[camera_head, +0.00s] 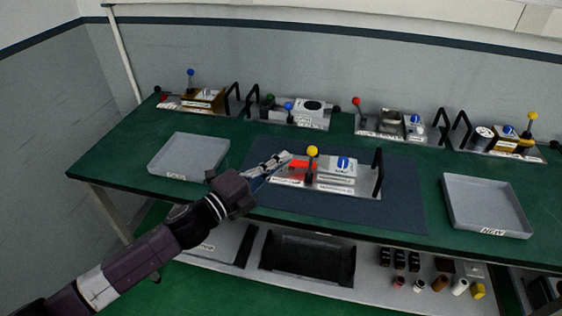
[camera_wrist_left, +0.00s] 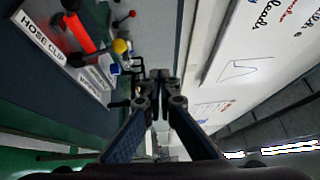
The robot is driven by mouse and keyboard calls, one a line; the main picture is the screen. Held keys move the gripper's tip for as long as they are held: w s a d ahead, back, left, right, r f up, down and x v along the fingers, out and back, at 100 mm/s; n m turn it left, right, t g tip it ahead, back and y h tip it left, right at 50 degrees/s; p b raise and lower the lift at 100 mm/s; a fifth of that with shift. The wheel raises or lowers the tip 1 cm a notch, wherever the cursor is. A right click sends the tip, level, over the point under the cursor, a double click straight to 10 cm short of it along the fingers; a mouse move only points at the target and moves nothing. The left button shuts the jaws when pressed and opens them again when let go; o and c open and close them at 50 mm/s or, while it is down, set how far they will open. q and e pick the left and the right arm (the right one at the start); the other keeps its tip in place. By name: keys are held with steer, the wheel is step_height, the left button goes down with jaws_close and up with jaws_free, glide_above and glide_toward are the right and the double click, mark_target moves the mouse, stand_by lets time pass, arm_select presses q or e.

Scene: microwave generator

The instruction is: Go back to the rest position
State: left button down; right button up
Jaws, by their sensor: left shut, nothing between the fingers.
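My left arm reaches in from the lower left in the head view. My left gripper (camera_head: 276,163) is shut and empty, just left of the module with the yellow-knobbed lever on the middle of the bench. In the left wrist view the closed fingers (camera_wrist_left: 160,82) show with nothing between them. The module (camera_head: 330,188) has a red part (camera_head: 302,170), a yellow knob (camera_head: 312,151), a blue-and-white part and a black handle. In the left wrist view the red part (camera_wrist_left: 78,32) lies left of the fingers. My right gripper is not in view.
The module stands on a dark mat (camera_head: 405,205) on the green bench (camera_head: 120,160). A grey tray (camera_head: 189,138) is at the left, another (camera_head: 487,178) at the right. Several similar modules line the back. A lower shelf holds a black bin (camera_head: 307,258) and small parts.

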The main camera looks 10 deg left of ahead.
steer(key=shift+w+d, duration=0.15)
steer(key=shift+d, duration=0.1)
